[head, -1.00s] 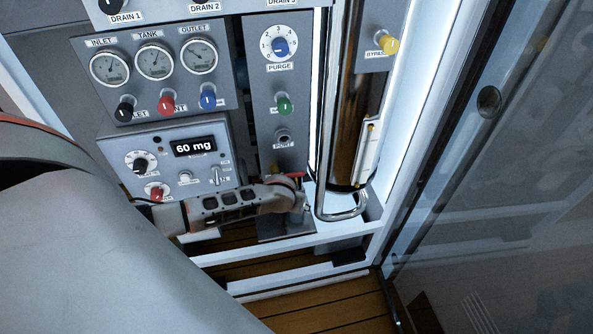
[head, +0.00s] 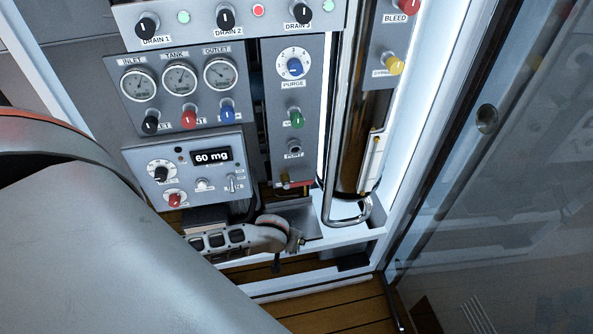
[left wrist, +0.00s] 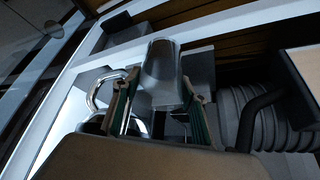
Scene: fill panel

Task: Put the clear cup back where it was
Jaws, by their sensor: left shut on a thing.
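The clear cup (left wrist: 162,74) is a greyish see-through cylinder in the left wrist view. It sits between the two fingers of my left gripper (left wrist: 160,112), which is shut on it. In the head view my left gripper (head: 296,241) is low in front of the panel, near the front white frame bar. The cup cannot be made out clearly there. A grey metal plate (head: 300,214) lies below the panel marked PORT (head: 293,147), behind and above the gripper. My right gripper is not in view.
A control box reading 60 mg (head: 211,157) is left of the port panel. A shiny vertical cylinder with a bent pipe (head: 345,219) stands to the right. A white frame bar (head: 330,245) crosses in front, and a glass door (head: 490,200) is at right.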

